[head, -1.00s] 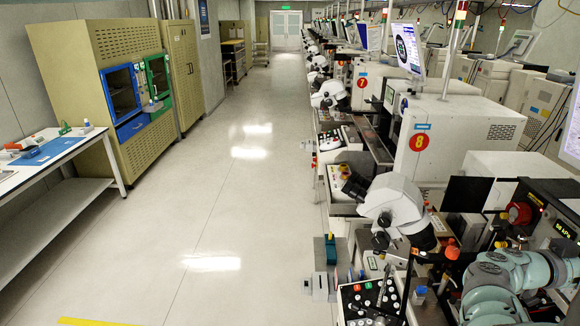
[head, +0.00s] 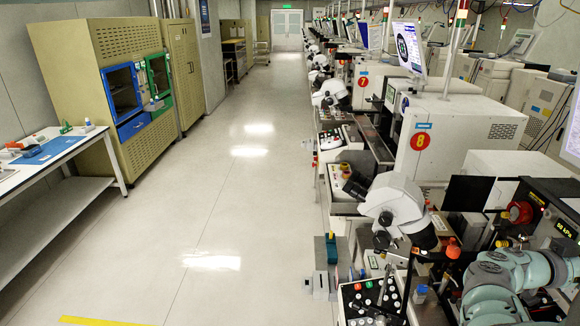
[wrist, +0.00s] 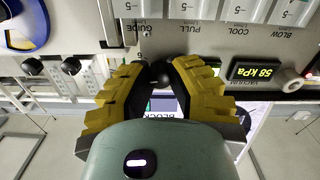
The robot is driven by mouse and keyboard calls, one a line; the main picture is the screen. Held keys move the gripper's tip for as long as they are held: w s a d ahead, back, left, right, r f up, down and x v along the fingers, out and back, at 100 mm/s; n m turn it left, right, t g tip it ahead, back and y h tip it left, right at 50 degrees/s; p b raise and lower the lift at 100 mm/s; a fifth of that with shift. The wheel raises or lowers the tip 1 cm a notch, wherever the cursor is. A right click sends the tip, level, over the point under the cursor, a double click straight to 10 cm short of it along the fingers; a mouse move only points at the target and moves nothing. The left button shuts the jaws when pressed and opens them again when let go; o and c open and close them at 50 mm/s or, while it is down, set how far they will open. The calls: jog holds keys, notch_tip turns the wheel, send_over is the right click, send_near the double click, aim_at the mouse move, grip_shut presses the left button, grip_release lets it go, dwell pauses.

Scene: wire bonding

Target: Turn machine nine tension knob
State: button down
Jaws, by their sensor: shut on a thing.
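In the wrist view, my gripper (wrist: 160,68) has its two yellow-padded fingers closed on a dark round knob (wrist: 161,76) on the machine's front panel (wrist: 215,58). The fingers press on both sides of the knob and hide part of it. No label for it can be read, so I cannot tell from the print whether it is the tension knob. In the head view, my teal arm reaches machine nine at the lower right; the fingertips and the held knob are not clear there.
A green display (wrist: 262,70) reading 58 kPa sits right of my fingers, beside a pale knob (wrist: 289,81). A microscope (head: 398,205) stands left of my arm. The aisle floor (head: 220,200) is clear.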

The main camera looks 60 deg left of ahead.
jog(key=shift+b, duration=0.5)
jog(key=m, duration=1)
jog(key=m+p, duration=0.1)
jog(key=m, duration=2.1)
jog(key=shift+a+f+p, duration=0.15)
jog(key=shift+f+p, duration=0.15)
jog(key=shift+p, duration=0.05)
dwell(0.5)
dwell(0.5)
